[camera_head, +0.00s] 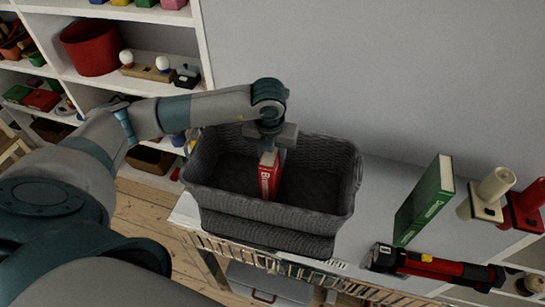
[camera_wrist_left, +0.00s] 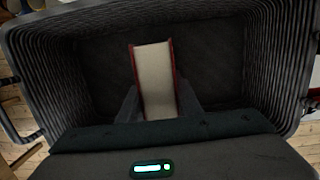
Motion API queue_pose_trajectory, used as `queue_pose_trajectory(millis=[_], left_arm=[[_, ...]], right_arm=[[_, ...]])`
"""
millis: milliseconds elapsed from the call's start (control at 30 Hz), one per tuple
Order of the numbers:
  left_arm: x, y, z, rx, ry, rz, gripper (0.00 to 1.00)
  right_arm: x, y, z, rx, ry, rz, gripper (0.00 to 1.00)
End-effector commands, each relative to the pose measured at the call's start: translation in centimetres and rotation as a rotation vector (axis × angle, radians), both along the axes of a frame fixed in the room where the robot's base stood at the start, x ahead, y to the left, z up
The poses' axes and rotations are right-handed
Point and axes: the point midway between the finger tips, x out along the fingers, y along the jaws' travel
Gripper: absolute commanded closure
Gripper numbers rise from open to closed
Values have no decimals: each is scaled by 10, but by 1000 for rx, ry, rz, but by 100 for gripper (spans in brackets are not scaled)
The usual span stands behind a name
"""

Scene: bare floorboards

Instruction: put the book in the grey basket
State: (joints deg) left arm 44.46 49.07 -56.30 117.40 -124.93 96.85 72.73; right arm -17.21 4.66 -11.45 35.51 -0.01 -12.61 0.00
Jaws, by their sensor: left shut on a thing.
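The grey basket (camera_head: 219,211) stands on a white surface against the wall in the head view. It fills most of the left wrist view (camera_wrist_left: 282,75). A red book (camera_head: 268,178) is upright inside the basket's opening, with its pale page edge facing the camera in the left wrist view (camera_wrist_left: 154,75). My left gripper (camera_head: 270,152) points down into the basket and is shut on the book, one finger on each side. I cannot tell whether the book's lower end touches the basket floor. My right gripper is not in view.
A green book (camera_head: 424,204) stands upright right of the basket. Near it are a red-and-black flashlight (camera_head: 435,266), a cream object (camera_head: 488,194) and a red object (camera_head: 525,205). A white shelf unit (camera_head: 120,12) with a red bucket (camera_head: 91,48) is at the left.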

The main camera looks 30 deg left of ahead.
Motion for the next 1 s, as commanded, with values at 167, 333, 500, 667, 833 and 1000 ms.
queue_pose_trajectory(millis=[167,333,500,667,833,1000], left_arm=[[0,0,-10,-1,-1,-1,100],[1,0,-11,0,-2,-1,100],[0,0,-13,0,-2,-1,100],[0,0,-14,0,0,-1,50],[0,0,-14,0,0,-1,50],[0,0,-13,0,-1,-1,50]], right_arm=[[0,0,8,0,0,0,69],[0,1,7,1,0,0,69],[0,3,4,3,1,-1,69],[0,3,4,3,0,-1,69],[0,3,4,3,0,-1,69],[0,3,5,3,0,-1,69]])
